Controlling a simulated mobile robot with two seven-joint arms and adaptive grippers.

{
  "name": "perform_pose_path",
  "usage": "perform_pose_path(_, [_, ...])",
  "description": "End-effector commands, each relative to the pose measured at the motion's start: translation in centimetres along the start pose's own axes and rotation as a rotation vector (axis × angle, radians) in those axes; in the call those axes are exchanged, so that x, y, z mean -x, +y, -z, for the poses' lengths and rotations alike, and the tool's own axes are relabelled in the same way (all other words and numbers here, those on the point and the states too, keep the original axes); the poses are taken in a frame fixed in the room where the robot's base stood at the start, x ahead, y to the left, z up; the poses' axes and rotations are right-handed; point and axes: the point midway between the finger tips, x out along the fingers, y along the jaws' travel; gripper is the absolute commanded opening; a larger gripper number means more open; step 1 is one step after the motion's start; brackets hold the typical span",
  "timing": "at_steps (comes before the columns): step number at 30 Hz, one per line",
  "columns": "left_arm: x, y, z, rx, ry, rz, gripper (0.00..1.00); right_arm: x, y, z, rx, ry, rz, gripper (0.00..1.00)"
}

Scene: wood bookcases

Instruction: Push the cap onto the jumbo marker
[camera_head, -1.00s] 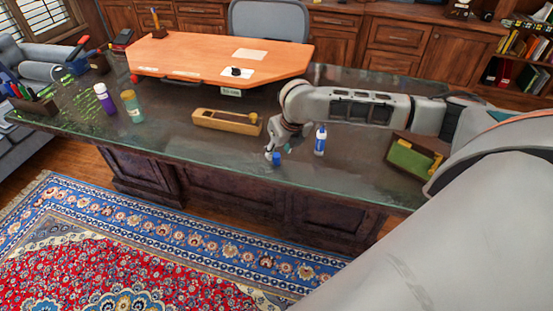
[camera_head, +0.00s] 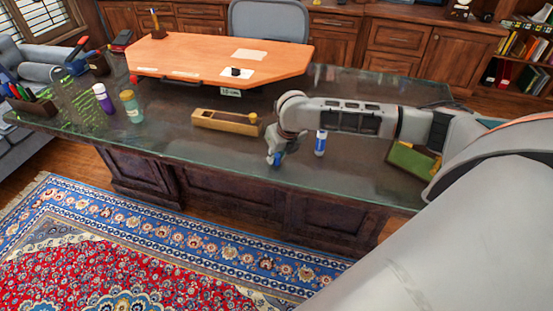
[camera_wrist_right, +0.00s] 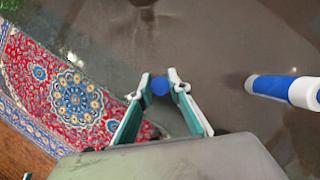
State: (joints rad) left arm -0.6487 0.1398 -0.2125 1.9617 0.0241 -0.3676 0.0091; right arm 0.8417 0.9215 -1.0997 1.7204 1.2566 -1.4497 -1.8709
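The blue cap (camera_wrist_right: 160,86) is between the fingertips of my right gripper (camera_wrist_right: 160,79) in the right wrist view. The fingers are drawn in against its sides. In the head view the right gripper (camera_head: 275,160) points down near the desk's front edge, with a bit of blue cap at its tips. I cannot tell whether the cap is off the glass. The jumbo marker (camera_head: 320,143), white with blue, stands upright to the right of the gripper, apart from it. It also shows at the right in the wrist view (camera_wrist_right: 285,88). My left gripper is out of view.
The glass-topped desk (camera_head: 230,158) holds a wooden box (camera_head: 225,123) left of the gripper and a green tray (camera_head: 410,160) at the right. A purple bottle (camera_head: 103,99) and a greenish bottle (camera_head: 131,107) stand farther left. Bare glass surrounds the marker.

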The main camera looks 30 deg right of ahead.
Motion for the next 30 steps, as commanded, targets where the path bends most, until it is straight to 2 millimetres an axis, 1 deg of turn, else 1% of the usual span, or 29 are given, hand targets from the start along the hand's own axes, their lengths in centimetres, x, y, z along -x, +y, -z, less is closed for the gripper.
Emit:
perform_pose_path(11, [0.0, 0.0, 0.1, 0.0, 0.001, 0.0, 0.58, 0.1, 0.0, 0.0, 0.0, 0.0, 0.0, 0.09])
perform_pose_path(17, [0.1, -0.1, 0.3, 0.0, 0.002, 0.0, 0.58, 1.0, 0.0, -0.5, -0.001, -0.002, -0.001, 0.09])
perform_pose_path(20, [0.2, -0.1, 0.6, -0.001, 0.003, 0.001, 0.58, 2.1, -0.1, -1.0, 0.0, -0.003, 0.0, 0.09])
perform_pose_path(23, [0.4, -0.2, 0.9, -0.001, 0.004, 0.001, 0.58, 3.7, -0.1, -1.6, -0.001, -0.004, 0.0, 0.09])
perform_pose_path(26, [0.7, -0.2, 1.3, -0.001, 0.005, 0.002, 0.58, 5.8, 0.0, -2.5, 0.001, -0.005, 0.0, 0.09])
perform_pose_path(30, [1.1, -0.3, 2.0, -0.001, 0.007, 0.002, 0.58, 9.5, 0.0, -4.1, 0.0, -0.007, -0.001, 0.09])
